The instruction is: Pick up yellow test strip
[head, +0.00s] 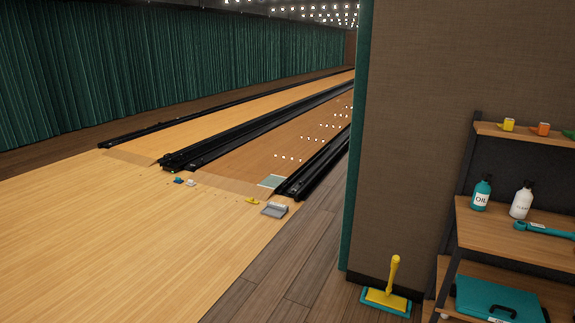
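A small yellow object (252,200) lies on the light wood floor near the end of the right lane. It is too small for me to tell whether it is the yellow test strip. Another yellow item (508,125), which looks like a roll or cup, stands on the upper board of the shelf at the right. An orange item (543,129) of similar shape stands beside it. Neither of my grippers shows in the head view.
A grey box-like object (274,209) lies just right of the small yellow object. Small teal and white items (179,180) lie further left. A yellow-handled mop (390,285) stands by the wall. The shelf (515,235) holds bottles, a teal wrench and a teal case. The near floor is clear.

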